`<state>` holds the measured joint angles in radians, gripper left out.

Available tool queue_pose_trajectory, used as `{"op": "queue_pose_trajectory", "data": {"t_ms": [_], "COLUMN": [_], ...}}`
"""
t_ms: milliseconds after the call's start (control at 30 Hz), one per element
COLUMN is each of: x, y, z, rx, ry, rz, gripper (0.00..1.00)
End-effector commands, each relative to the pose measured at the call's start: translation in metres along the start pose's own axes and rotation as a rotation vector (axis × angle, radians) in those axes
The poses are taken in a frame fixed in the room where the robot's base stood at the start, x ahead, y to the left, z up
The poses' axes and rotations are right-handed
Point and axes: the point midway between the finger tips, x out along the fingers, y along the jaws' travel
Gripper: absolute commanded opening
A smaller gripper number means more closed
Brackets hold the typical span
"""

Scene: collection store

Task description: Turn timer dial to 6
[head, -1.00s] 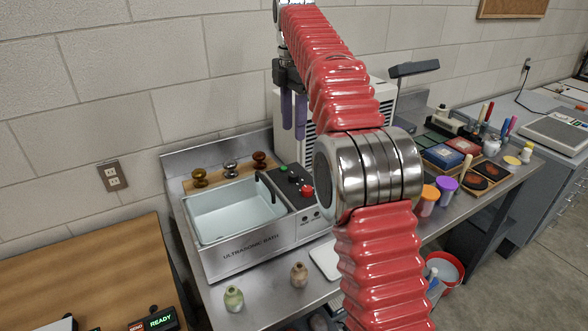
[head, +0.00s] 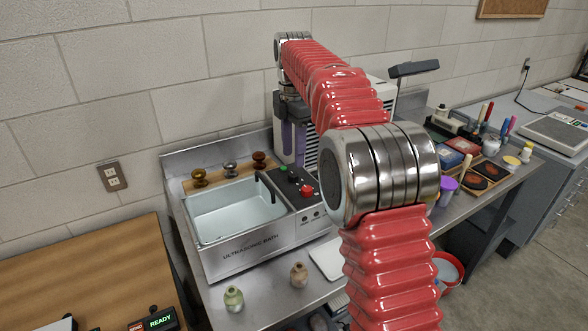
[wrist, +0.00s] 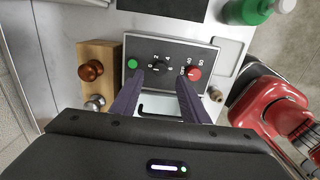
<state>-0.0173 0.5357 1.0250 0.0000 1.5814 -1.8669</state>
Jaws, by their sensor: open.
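The ultrasonic bath (head: 240,252) stands on the steel bench, its dark control panel (head: 312,202) at its right end. In the wrist view the panel (wrist: 148,90) shows a green button (wrist: 132,63), a small black dial (wrist: 159,66) with a number scale, and a red knob (wrist: 194,73) beside a second number scale. Which dial is the timer and where its pointer stands are too small to tell. My gripper (wrist: 160,80) is open and empty, its purple fingers pointing at the panel, one each side of the black dial. The head view also shows my gripper (head: 293,150) over the panel's back.
A wooden block with knobs (head: 230,168) stands behind the basin. A black bent rod (head: 268,186) rises at the basin's right edge. A white ribbed unit (head: 312,140) stands behind the panel.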

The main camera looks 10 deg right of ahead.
Motion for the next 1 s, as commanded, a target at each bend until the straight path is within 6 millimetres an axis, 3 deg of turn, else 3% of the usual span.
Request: {"op": "queue_pose_trajectory", "data": {"t_ms": [400,800,1000], "x": [0.054,0.060,0.060], "y": [0.000,0.000,0.000], "z": [-0.001,-0.001,-0.001], "rx": [-0.001,-0.001,-0.001], "ry": [0.000,0.000,0.000], "rz": [0.000,0.000,0.000], "gripper": [0.41,0.41,0.27]}}
